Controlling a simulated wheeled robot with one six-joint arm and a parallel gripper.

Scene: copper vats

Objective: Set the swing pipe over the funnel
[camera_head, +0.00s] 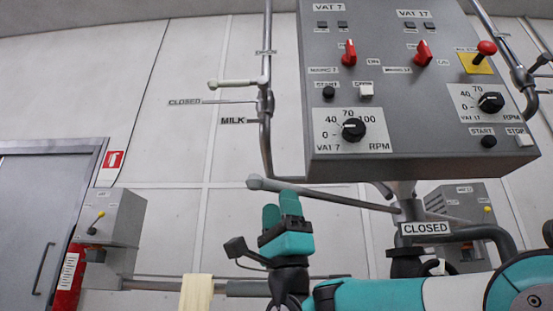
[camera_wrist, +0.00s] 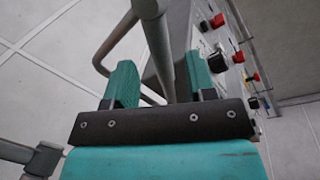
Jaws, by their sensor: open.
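My gripper (camera_head: 279,203) points up just below the big control panel, its teal fingers apart. In the wrist view my gripper (camera_wrist: 163,80) shows a gap between its fingers, and a grey bar (camera_wrist: 157,42) crosses that gap. I cannot tell whether the fingers touch it. In the head view a long grey bar (camera_head: 330,199) with a thick rounded left end runs behind the fingertips towards a post at the right. I cannot tell for sure whether this bar is the swing pipe. I cannot make out a funnel in either view.
The control panel (camera_head: 415,145), with red switches and knobs, hangs close above my gripper. A bent wall pipe (camera_head: 265,135) marked MILK stands to the left. A CLOSED sign (camera_head: 425,228) is on the right. A pale cloth (camera_head: 196,292) hangs at the bottom. A grey box (camera_head: 108,230) stands left.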

